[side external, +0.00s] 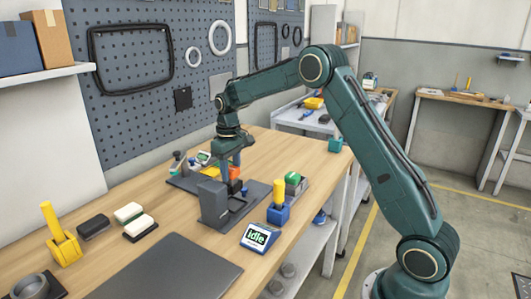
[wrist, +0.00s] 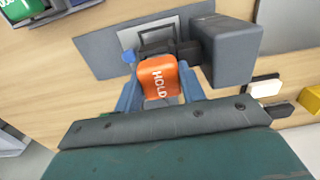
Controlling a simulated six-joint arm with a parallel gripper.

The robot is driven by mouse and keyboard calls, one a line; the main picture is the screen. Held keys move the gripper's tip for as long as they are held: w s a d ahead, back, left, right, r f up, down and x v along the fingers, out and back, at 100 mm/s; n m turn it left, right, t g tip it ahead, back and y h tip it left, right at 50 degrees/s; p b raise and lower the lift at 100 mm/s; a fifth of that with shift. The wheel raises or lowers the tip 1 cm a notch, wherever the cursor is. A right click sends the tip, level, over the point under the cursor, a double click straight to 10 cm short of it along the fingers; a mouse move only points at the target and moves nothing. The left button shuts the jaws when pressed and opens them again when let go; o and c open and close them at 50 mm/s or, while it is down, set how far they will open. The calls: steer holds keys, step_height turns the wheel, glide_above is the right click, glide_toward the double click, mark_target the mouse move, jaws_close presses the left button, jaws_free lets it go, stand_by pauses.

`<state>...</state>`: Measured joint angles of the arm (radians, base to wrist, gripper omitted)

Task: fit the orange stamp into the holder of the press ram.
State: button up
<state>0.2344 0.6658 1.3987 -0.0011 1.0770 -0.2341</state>
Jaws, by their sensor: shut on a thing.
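The orange stamp (wrist: 158,80), marked HOLD, is between the two blue fingers of my gripper (wrist: 160,88) in the wrist view. My gripper is shut on it. In the side view my gripper (side external: 230,170) points down over the far side of the press, and a small part of the orange stamp (side external: 235,173) shows between the fingers. The grey press (side external: 213,203) stands on a dark base plate; its column (wrist: 232,50) is right of the stamp in the wrist view. The dark ram holder (wrist: 178,48) is just beyond the stamp. I cannot tell whether they touch.
A small "Idle" display (side external: 260,237), a blue block with yellow handle (side external: 279,205) and a rack with a green stamp (side external: 294,180) stand near the bench's right edge. A yellow stand (side external: 63,248), pads (side external: 129,212) and a dark mat (side external: 170,275) lie nearer the camera.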

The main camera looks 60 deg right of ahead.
mark_target(231, 168)
steer(key=shift+f, duration=0.75)
steer(key=o, duration=1.1)
steer(key=shift+o, duration=0.2)
steer(key=shift+r, duration=0.15)
step_height(231, 168, up, 14)
steer(key=shift+f, duration=0.2)
stand_by(0.6)
